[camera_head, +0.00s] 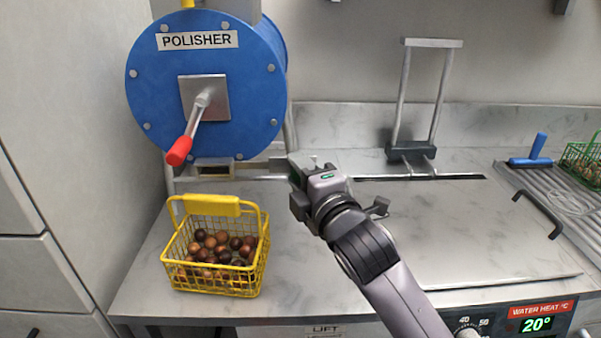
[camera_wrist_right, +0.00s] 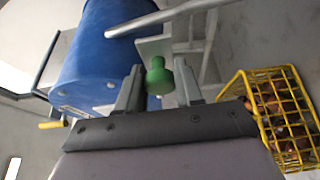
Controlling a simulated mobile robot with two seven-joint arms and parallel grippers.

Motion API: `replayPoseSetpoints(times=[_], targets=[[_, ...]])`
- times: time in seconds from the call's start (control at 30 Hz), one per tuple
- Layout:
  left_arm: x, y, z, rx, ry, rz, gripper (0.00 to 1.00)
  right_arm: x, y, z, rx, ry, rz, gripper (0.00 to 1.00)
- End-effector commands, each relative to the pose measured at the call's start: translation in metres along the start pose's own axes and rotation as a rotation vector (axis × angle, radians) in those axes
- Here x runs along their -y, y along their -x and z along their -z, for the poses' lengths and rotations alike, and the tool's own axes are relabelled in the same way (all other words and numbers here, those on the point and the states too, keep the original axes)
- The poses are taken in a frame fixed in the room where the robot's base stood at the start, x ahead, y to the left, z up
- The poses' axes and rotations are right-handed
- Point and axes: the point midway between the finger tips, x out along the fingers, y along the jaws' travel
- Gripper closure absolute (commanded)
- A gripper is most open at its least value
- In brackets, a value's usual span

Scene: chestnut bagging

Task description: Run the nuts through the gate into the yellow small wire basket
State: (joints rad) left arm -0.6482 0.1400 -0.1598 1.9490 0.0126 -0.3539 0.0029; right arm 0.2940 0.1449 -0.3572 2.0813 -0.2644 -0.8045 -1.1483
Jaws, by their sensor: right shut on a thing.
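The yellow small wire basket (camera_head: 177,240) stands on the counter below the polisher (camera_head: 145,80), with several brown nuts (camera_head: 220,246) in it. It also shows at the right of the right wrist view (camera_wrist_right: 262,124). A small outlet (camera_head: 214,169) sits under the drum, above the basket's back. My right gripper (camera_head: 299,168) is right of that outlet. In the right wrist view, its fingers are shut on a green knob (camera_wrist_right: 158,78) fixed to a pale metal plate (camera_wrist_right: 153,46). In the head view the gripper hides the knob. My left gripper is not in view.
A red-handled crank (camera_head: 180,150) sticks out from the drum front. A metal frame handle (camera_head: 441,95) rises behind the counter lid (camera_head: 480,230). A green wire basket (camera_head: 578,156) and a blue-handled tool (camera_head: 536,148) lie at the far right. The counter right of the yellow basket is clear.

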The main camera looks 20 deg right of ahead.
Motion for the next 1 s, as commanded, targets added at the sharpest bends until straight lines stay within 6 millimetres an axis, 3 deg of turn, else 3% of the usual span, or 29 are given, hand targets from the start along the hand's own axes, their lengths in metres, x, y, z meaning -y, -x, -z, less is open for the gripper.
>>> replayPoseSetpoints(times=[0.4,0.73,0.77,0.8,1.0], targets=[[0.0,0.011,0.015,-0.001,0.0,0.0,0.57,-0.001,-0.022,0.052,0.0,-0.001,0.003,1.0],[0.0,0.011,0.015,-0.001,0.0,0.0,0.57,0.0,-0.022,0.056,-0.003,-0.001,0.0,1.0],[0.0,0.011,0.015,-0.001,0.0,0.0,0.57,0.0,-0.022,0.056,-0.003,-0.001,0.0,0.55],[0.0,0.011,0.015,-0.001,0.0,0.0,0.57,0.0,-0.022,0.056,-0.003,-0.001,0.0,0.42],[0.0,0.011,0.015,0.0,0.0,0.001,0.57,0.0,-0.022,0.055,-0.001,-0.001,0.0,0.42]])
